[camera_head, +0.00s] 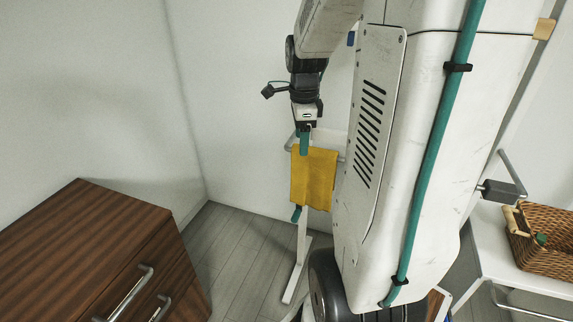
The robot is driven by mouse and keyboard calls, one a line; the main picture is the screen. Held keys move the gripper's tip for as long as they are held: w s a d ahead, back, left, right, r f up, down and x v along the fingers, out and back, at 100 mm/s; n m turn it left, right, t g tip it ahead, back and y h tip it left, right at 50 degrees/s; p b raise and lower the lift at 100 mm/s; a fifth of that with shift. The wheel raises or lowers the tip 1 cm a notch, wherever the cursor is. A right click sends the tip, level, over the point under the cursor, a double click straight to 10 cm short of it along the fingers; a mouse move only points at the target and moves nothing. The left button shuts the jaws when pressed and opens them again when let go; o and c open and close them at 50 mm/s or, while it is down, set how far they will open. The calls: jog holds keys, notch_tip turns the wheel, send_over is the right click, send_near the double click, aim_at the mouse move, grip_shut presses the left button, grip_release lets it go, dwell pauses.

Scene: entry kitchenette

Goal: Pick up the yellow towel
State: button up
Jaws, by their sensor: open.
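The yellow towel (316,180) hangs draped over the bar of a white stand (302,245) near the back wall. My gripper (304,146) points down at the towel's upper left edge. One teal finger shows in front of the towel's top corner, and the other finger is not clearly visible. The jaws are open, and I cannot tell whether a finger touches the cloth. A small teal piece (296,214) shows at the towel's lower left; what it belongs to is unclear. My arm and body cover the area right of the towel.
A brown wooden cabinet (85,235) with metal handles stands at the left front. A wicker basket (545,240) sits on a white table (490,245) at the right. Grey plank floor (235,245) lies open between the cabinet and the stand.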

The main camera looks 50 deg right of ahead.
aim_at(313, 163)
jog(key=d+f+m, duration=0.2)
jog(key=d+m, duration=0.1)
jog(key=s+d+f+m, duration=0.1)
jog(key=d, duration=0.1)
jog(key=shift+d+f+m, duration=0.15)
jog(key=shift+f+m, duration=0.05)
jog(key=shift+m, duration=0.2)
jog(key=shift+s+f, duration=0.1)
jog(key=shift+f, duration=0.3)
jog(key=f, duration=0.7)
jog(key=shift+w, duration=0.4)
jog(key=c, duration=1.2)
jog(key=shift+o, duration=0.2)
